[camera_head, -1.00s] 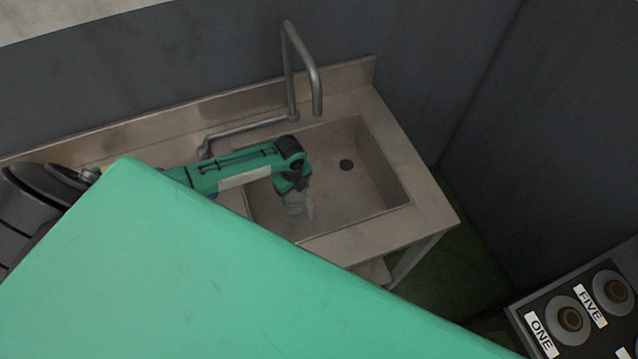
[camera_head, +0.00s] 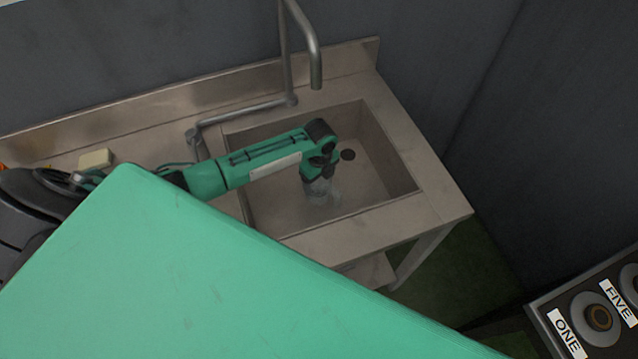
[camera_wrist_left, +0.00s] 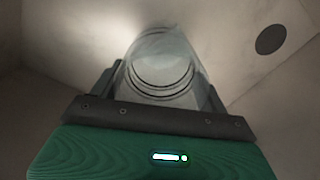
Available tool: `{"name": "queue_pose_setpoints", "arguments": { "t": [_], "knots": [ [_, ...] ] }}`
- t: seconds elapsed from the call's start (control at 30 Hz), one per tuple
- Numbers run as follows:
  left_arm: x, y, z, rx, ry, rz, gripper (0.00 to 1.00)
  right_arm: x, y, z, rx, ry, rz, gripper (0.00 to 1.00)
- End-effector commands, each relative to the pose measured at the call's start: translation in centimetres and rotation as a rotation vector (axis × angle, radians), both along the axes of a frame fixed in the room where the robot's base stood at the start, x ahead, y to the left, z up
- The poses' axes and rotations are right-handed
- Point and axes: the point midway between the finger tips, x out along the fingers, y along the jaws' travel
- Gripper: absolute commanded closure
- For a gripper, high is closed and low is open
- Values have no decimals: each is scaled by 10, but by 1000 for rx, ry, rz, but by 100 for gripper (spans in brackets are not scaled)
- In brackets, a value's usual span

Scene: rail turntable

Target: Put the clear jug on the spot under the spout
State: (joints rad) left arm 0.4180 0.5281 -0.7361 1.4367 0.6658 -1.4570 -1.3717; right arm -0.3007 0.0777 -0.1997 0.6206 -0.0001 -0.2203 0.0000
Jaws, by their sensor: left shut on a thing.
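The clear jug (camera_head: 322,190) is see-through and sits low inside the sink basin (camera_head: 270,195). My left gripper (camera_head: 316,180) is shut on it, with the arm reaching in from the left over the basin's edge. In the left wrist view the jug (camera_wrist_left: 160,65) stands between the two fingers (camera_wrist_left: 158,92), and its round rings show. The spout (camera_head: 316,70) is the bent grey pipe that hangs over the back of the basin, behind the jug in the picture. I cannot tell whether the jug touches the basin floor. My right gripper is not in view.
The dark drain hole (camera_head: 348,155) lies in the basin floor, and it also shows in the left wrist view (camera_wrist_left: 270,39). A pale block (camera_head: 95,158) lies on the counter at left. A panel with labelled round knobs (camera_head: 597,318) stands at lower right.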

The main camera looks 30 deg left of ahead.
Motion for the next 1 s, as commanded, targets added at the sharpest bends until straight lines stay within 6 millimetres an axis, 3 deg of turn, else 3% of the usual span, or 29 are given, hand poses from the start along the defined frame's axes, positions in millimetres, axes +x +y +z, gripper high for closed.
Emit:
{"name": "queue_pose_setpoints", "arguments": {
  "t": [0.03,0.43,0.47,0.57,0.83,1.0],
  "knots": [
    [0,1,-6,1,-1,0,52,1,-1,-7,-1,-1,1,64],
    [-1,1,-7,0,1,0,52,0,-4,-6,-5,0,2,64],
    [-1,1,-8,0,1,0,21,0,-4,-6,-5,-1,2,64],
    [-1,1,-7,0,1,0,2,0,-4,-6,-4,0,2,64],
    [-1,1,-7,0,0,0,1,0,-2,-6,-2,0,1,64],
    [0,2,6,0,-2,-1,1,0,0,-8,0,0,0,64]
  ]
}}
